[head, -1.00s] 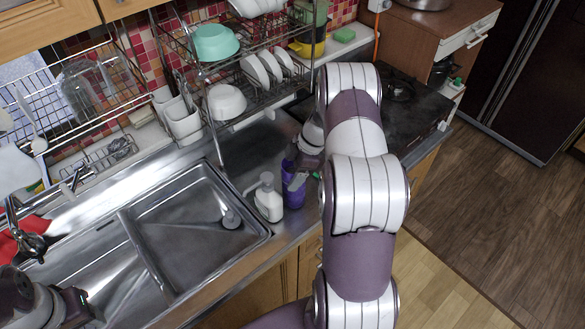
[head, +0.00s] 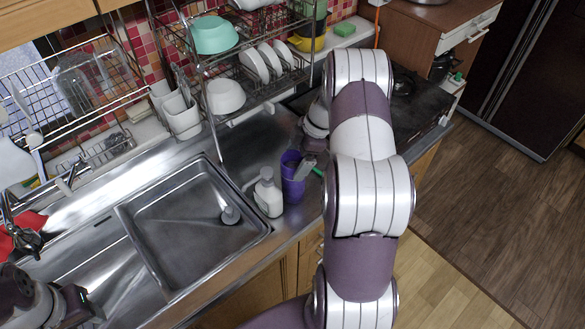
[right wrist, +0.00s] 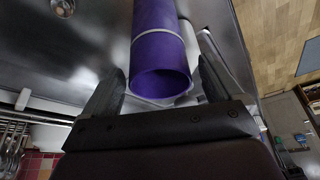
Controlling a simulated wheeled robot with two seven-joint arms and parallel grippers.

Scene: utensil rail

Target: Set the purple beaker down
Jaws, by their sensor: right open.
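The purple beaker (head: 291,185) stands upright on the metal counter, just right of the white soap bottle (head: 268,195). In the right wrist view the beaker (right wrist: 160,45) shows its open mouth towards me, between and slightly beyond the fingertips. My right gripper (head: 306,166) is open beside the beaker's upper right; part of it is hidden behind my arm. In the wrist view its two fingers (right wrist: 160,75) are spread, with gaps to the beaker's sides. My left gripper (head: 78,306) is at the lower left, over the sink's edge; its finger opening is unclear.
The sink (head: 195,215) lies left of the soap bottle. A dish rack (head: 225,65) with bowls and plates stands behind the counter. A black stove (head: 425,110) is to the right. A green object (head: 318,172) shows partly beside my arm.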

